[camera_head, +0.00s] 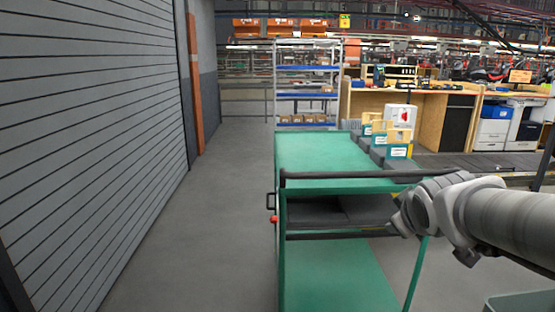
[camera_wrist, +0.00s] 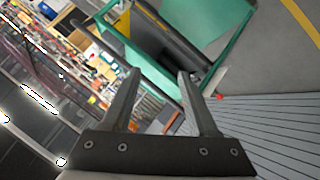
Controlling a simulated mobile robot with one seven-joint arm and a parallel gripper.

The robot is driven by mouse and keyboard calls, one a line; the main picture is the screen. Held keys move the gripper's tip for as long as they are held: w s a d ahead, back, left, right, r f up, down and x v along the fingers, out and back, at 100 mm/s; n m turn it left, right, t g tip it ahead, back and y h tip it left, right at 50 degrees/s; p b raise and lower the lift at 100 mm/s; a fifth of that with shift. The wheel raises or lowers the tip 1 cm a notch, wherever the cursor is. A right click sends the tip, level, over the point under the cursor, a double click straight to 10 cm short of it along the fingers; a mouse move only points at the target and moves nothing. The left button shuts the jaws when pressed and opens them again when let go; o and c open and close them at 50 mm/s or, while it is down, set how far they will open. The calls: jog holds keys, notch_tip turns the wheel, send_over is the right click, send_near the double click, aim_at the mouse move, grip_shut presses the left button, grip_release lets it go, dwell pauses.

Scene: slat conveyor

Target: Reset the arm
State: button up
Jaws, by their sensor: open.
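My arm (camera_head: 500,215) reaches in from the right edge of the head view, its end near the right side of a green cart (camera_head: 315,150). The gripper's fingers cannot be made out there. In the wrist view my gripper (camera_wrist: 158,78) shows two dark fingers spread apart, with nothing between them. The green cart also shows beyond the fingertips in the wrist view (camera_wrist: 243,42). The wrist view is strongly tilted, with ceiling lights at the left and the slatted grey wall (camera_wrist: 270,125) at the lower right.
The slatted grey wall also fills the left of the head view (camera_head: 85,130). The grey floor (camera_head: 215,220) between it and the cart is clear. A shelf rack (camera_head: 307,97) and wooden workbenches (camera_head: 425,90) stand farther back.

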jog(key=s+a+f+m+g+y, duration=0.1)
jog(key=s+a+f+m+g, duration=0.15)
jog(key=s, duration=0.45)
jog(key=s+a+f+m+g+y+p, duration=0.1)
jog(key=s+a, duration=0.3)
jog(key=s, duration=0.2)
jog(key=s+a+f+m+g+y, duration=0.1)
jog(key=s+a+f+m, duration=0.1)
jog(key=s+a, duration=0.35)
notch_tip(320, 180, up, 17)
jog(key=s+d+p, duration=0.1)
jog(key=d+p, duration=0.1)
jog(key=p, duration=1.4)
jog(key=shift+f, duration=0.15)
